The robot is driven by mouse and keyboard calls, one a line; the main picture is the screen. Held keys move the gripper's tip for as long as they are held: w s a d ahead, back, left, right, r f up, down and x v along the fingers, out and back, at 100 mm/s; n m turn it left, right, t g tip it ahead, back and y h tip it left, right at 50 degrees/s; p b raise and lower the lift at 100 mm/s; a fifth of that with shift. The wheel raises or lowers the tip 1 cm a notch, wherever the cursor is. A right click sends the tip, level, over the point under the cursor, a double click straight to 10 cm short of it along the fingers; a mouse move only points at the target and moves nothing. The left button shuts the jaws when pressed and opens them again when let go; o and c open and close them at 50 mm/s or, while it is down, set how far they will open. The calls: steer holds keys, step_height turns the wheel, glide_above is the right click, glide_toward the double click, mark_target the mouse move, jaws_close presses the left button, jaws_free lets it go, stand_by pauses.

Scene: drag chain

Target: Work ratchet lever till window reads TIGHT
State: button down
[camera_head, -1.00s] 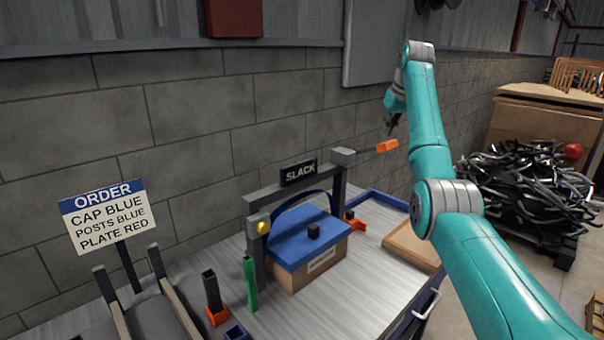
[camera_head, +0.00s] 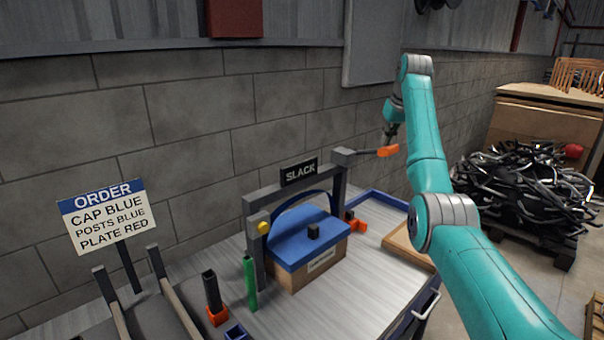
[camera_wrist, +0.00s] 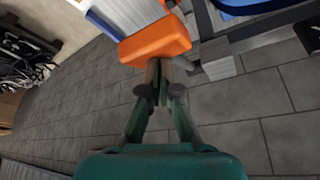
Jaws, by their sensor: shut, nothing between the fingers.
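The ratchet lever's orange handle (camera_head: 388,151) sticks out to the right from the grey housing (camera_head: 344,156) on top of the frame. The window (camera_head: 299,172) on the frame's top bar reads SLACK. My gripper (camera_head: 389,140) is shut and empty, with its tips at the top of the handle. In the wrist view my gripper's fingertips (camera_wrist: 159,66) meet the near edge of the handle (camera_wrist: 155,40); they look in contact, not around it.
An order sign (camera_head: 108,215) stands at the left. A green post (camera_head: 250,283) and a dark post in an orange foot (camera_head: 216,316) stand in front of the frame. A block wall (camera_head: 190,120) is close behind the lever. Black tangled scrap (camera_head: 525,185) lies at the right.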

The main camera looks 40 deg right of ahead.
mark_target(391, 146)
steer(key=shift+f, duration=0.15)
steer(key=shift+s+f, duration=0.3)
steer(key=shift+f, duration=0.3)
steer(key=shift+s+f, duration=0.25)
steer(key=shift+f, duration=0.45)
steer(key=shift+s+f, duration=0.25)
steer(key=shift+f, duration=0.55)
steer(key=shift+r, duration=0.15)
step_height(391, 146, up, 14)
steer(key=shift+w, duration=0.1)
stand_by(1.2)
